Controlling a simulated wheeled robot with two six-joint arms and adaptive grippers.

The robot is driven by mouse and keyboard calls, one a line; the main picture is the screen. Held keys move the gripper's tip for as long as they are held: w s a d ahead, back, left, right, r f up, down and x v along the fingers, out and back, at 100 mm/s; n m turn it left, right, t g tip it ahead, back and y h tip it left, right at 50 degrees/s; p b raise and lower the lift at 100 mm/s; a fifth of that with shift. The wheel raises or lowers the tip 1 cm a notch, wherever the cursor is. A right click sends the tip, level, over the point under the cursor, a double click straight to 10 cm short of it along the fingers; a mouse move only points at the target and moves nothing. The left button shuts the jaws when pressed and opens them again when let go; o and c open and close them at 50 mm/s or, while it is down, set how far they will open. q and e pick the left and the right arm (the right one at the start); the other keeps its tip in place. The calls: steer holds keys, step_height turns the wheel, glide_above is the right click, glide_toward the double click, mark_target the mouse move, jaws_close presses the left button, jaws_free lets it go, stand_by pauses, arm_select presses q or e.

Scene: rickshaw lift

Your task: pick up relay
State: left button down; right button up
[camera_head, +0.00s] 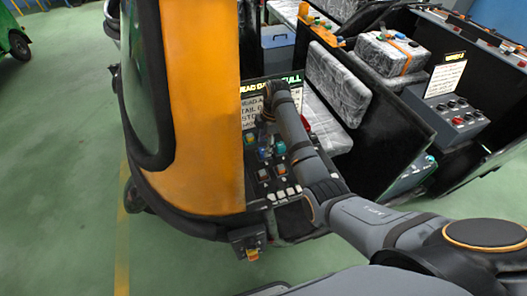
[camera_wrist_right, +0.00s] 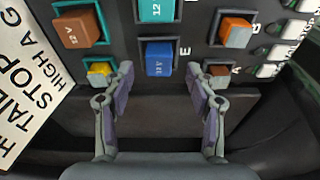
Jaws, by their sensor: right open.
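Several relays sit in sockets on a dark panel (camera_wrist_right: 118,48). In the right wrist view, a blue relay (camera_wrist_right: 159,58) is in the middle, with a teal relay (camera_wrist_right: 156,10) above it. A brown relay (camera_wrist_right: 78,30) is at upper left and an orange one (camera_wrist_right: 236,32) at upper right. A small yellow relay (camera_wrist_right: 99,73) and a small brown one (camera_wrist_right: 217,75) are lower down. My right gripper (camera_wrist_right: 160,78) is open and empty, its fingertips apart on either side below the blue relay. In the head view, my right arm partly covers the panel. My left gripper is not in view.
A white sign (camera_wrist_right: 35,80) with black text stands left of the relays. White switches (camera_wrist_right: 286,48) line the panel's right side. In the head view, an orange vehicle body (camera_head: 203,110) rises left of the panel. A second vehicle with grey seats (camera_head: 337,80) stands behind.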

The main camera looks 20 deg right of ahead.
steer(key=shift+w+a+f, duration=0.1)
steer(key=shift+a+f, duration=0.1)
steer(key=shift+f, duration=1)
jaws_close()
steer(key=shift+r, duration=0.15)
steer(key=shift+r, duration=0.3)
step_height(320, 180, up, 2)
steer(key=shift+r+b, duration=0.25)
steer(key=shift+b, duration=0.05)
steer(key=s+d+r+p, duration=0.6)
steer(key=s+r+p, duration=0.3)
steer(key=s, duration=0.3)
steer(key=shift+s+d+r+p, duration=0.15)
steer(key=shift+d+r+p, duration=0.25)
steer(key=shift+p, duration=0.15)
